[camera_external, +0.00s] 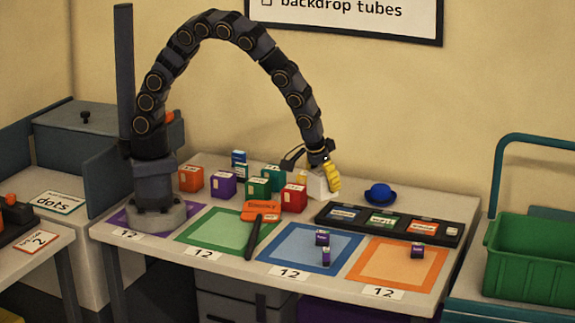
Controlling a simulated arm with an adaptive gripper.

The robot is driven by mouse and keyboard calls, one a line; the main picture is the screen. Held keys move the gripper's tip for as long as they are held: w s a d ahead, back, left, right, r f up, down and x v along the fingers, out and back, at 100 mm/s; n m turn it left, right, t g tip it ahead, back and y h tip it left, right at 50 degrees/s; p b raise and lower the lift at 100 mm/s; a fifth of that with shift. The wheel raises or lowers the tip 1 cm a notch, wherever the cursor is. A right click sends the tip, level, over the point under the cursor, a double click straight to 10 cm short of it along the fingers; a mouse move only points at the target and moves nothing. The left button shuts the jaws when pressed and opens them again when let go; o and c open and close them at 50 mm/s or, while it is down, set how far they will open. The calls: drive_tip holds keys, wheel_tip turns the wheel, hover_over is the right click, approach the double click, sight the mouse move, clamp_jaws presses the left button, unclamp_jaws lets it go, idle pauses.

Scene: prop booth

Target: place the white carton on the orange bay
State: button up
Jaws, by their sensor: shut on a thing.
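My gripper (317,181) is at the back of the table, its yellow fingers pointing down. It is shut on the white carton (314,187), which shows between the fingers and is partly hidden by the near one. I cannot tell whether the carton touches the table. The orange bay (370,277) is an orange square at the table's front right, to the right of and nearer than my gripper.
A black tray (325,220) with labelled sections lies between the carton and the orange bay. A blue hat (380,194) is behind it. Several coloured boxes, including a red one (293,198), stand left of my gripper.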

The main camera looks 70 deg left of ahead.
drive_tip(key=s+d+m, duration=0.3)
drive_tip(key=d, duration=0.5)
hover_over(389, 272)
drive_tip(key=s, duration=0.1)
drive_tip(key=shift+h, duration=0.4)
wheel_tip(389, 272, down, 9)
drive_tip(key=shift+r, duration=0.15)
drive_tip(key=shift+d+f, duration=0.1)
drive_tip(key=shift+f, duration=1.55)
drive_tip(key=shift+f, duration=0.1)
drive_tip(key=o, duration=1.2)
